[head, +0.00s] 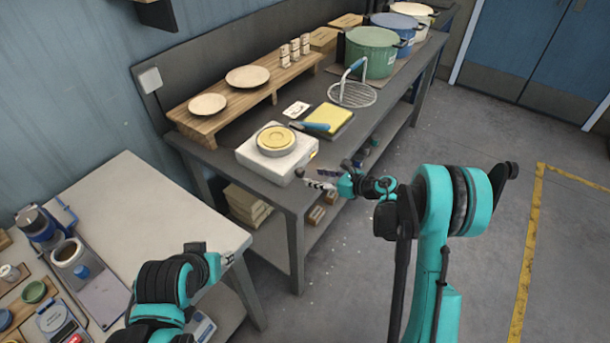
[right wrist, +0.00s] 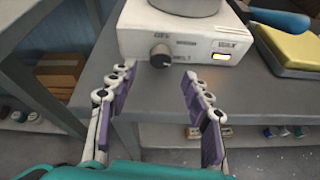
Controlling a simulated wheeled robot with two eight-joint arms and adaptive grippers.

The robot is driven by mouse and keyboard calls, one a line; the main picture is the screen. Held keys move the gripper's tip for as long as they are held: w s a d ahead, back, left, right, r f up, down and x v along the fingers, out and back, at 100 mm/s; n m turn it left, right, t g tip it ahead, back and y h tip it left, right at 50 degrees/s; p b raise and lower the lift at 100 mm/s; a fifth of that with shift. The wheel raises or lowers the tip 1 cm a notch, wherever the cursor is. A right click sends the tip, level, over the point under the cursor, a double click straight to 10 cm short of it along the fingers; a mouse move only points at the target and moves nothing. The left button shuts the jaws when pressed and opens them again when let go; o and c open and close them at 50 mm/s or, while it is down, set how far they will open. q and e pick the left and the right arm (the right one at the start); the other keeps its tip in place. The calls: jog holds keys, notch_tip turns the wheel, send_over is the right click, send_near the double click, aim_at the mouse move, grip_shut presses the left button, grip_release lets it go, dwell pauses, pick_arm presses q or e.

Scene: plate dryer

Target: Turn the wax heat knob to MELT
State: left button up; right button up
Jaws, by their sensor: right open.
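The wax heater is a white box (head: 250,157) with a round yellow-topped pot (head: 275,139) on it, at the near corner of the dark bench. Its front shows in the right wrist view (right wrist: 135,45), with a dark round knob (right wrist: 160,56), small printed labels and a lit orange window (right wrist: 220,57). The label by the knob's lower right seems to read MELT; the knob's pointer is too small to make out. My right gripper (right wrist: 152,98) is open and empty, its fingers pointing at the heater front, with the knob ahead between them, apart from both. My left gripper (head: 228,258) is over the pale table; its fingers are unclear.
A yellow pad on a dark tray (head: 328,121) with a blue-handled tool lies beside the heater. A wire skimmer (head: 352,94), plates on a wooden riser (head: 245,80) and large pots (head: 372,52) stand farther back. A shelf with blocks is below. Floor on the right is clear.

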aim_at(303, 174)
jog(key=b+x, duration=0.1)
jog(key=x, duration=0.4)
jog(key=shift+w+a+f, duration=0.1)
jog(key=shift+w+a, duration=0.1)
jog(key=shift+a, duration=0.15)
